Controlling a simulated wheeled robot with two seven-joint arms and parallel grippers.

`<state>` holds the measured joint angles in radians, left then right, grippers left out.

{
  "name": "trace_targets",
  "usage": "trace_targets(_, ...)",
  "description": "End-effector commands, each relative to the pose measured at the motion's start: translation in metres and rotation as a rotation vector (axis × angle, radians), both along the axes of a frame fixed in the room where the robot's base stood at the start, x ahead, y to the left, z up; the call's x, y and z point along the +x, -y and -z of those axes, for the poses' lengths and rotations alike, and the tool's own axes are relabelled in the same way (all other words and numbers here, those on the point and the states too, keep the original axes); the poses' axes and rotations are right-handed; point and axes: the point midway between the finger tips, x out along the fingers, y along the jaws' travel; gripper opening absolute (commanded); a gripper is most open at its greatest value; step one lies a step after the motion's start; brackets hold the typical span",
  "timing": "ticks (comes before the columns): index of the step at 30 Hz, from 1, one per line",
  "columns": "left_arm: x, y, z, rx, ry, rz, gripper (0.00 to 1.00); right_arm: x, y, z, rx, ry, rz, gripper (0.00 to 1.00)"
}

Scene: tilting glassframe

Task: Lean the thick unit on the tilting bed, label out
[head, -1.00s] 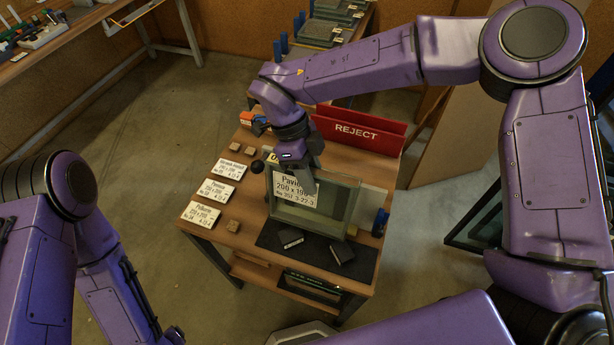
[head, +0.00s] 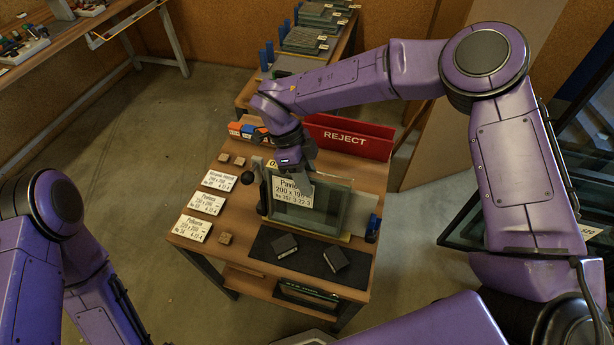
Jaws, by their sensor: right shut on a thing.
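The thick glass unit (head: 331,207), dark-edged and see-through, stands nearly upright near the middle of the table. Its white label, reading "200 x 196", faces me at the upper left of the pane. My right gripper (head: 304,183) is shut on its top edge and covers part of the label. A bed frame with a pale yellow bottom ledge (head: 335,238) shows around and behind the unit; a black-knobbed lever is at its left. I cannot tell whether the unit's lower edge touches the ledge. My left arm is at the lower left, its gripper out of view.
A black mat (head: 310,262) with two dark blocks lies in front of the unit. White cards (head: 192,228) and small wooden blocks lie left. A red REJECT bin (head: 350,145) stands behind. A blue item (head: 373,228) is at the right edge. More glass stands far right.

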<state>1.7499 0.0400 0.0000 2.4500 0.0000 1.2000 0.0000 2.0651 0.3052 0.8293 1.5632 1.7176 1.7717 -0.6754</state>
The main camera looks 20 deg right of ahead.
Motion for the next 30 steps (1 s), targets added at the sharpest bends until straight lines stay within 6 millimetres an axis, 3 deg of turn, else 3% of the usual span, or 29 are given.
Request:
trace_targets(25,0.0000,0.0001,0.0015,0.000,0.000,0.000,0.71,-0.0003,-0.0010,0.0028,0.002,0.001,0.000,0.00)
trace_targets(26,0.0000,0.0001,0.0015,0.000,0.000,0.000,0.71,-0.0003,-0.0010,0.0028,0.002,0.001,0.000,0.41)
trace_targets(27,0.0001,0.0000,0.0015,0.000,0.000,0.000,0.71,-0.0003,-0.0010,0.0029,0.002,0.001,0.000,0.54)
trace_targets(28,0.0001,-0.0001,0.0016,0.000,0.000,0.000,0.71,-0.0003,-0.0010,0.0029,0.002,0.001,0.000,0.64)
trace_targets(30,0.0000,0.0000,0.0016,0.000,0.000,0.000,0.71,-0.0004,-0.0009,0.0030,0.001,0.001,0.000,0.64)
